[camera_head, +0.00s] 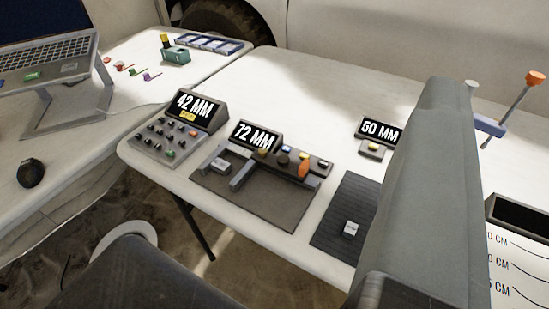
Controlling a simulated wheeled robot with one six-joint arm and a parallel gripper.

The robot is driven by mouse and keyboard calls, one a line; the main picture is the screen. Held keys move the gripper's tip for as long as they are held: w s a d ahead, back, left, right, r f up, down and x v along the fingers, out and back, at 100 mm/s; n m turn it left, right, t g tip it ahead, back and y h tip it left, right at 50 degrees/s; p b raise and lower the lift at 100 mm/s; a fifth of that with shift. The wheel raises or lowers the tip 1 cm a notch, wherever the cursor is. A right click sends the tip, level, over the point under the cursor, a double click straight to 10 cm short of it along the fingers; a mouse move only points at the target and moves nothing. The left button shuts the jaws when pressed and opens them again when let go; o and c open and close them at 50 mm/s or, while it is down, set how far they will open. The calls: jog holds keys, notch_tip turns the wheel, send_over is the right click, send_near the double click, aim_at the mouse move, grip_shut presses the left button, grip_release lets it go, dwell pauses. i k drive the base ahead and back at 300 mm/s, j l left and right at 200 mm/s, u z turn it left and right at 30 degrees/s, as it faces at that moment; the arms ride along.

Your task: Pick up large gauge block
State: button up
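I cannot tell for sure which piece is the large gauge block. A small pale block with dark marking (351,229) lies on a dark ribbed mat (329,238) near the table's front edge. A measuring station with a 72 MM display (255,136) has a grey bar (243,175) and a small light block (221,165) on its dark plate. A large grey part of my own body, perhaps my gripper (425,190), stands close to the camera at the right. No fingertips can be made out, and nothing is seen held. It hides part of the table.
A 42 MM keypad (168,143) stands left of the station, and a 50 MM display (380,130) stands behind the mat. A box with CM markings (515,260) is at the lower right. The table's back middle (300,85) is clear. A laptop (45,52) stands on the left table.

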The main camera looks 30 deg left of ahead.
aim_at(222, 167)
jog(key=j+u, duration=0.15)
jog(key=u, duration=0.8)
jog(key=i+l, duration=0.05)
